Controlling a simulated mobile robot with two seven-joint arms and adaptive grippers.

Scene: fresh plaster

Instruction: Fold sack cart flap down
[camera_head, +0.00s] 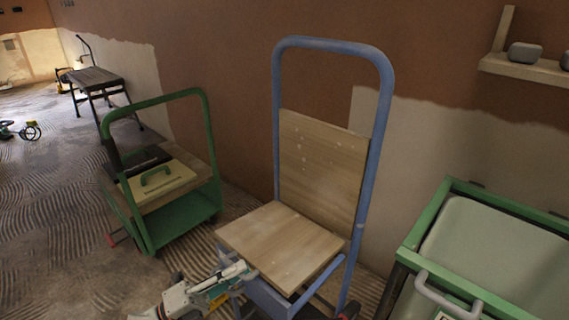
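The blue sack cart (378,120) stands upright in the middle of the view, with a tall looped tube frame. A wooden back panel (322,165) stands upright inside the frame. A wooden flap (282,242) lies roughly level at the foot of the back panel, above a blue lower part. My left gripper (232,276) is at the bottom, by the flap's near left edge. I cannot tell whether it touches the flap or whether its fingers are open or shut. My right gripper is not in view.
A green trolley (185,213) with a case on it stands to the left. A green-framed bin cart (495,250) with a grey lid and handle stands close at right. A wall shelf (525,68) is at upper right. A workbench (95,80) stands far left; ridged floor lies open there.

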